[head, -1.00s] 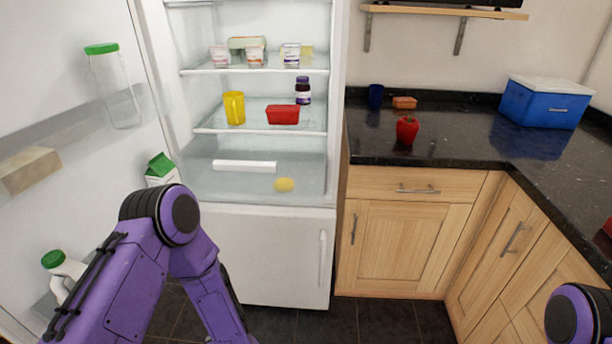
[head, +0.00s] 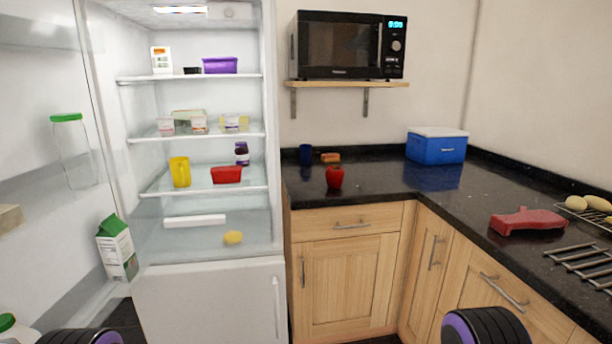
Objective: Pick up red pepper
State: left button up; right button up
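The red pepper (head: 335,177) stands upright on the black granite counter (head: 375,203), near its front edge and just right of the open fridge. Only a purple and black joint of my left arm shows at the bottom left, and one of my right arm at the bottom right. Both grippers are out of the picture. Nothing touches the pepper.
A dark blue cup (head: 305,154) and a small orange block (head: 330,157) stand behind the pepper. A blue cooler box (head: 436,146) is to the right. The fridge (head: 210,300) stands open at left.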

aim_at(335, 175)
jog(key=u, duration=0.25)
jog(key=i, duration=0.9)
jog(key=z, duration=0.1)
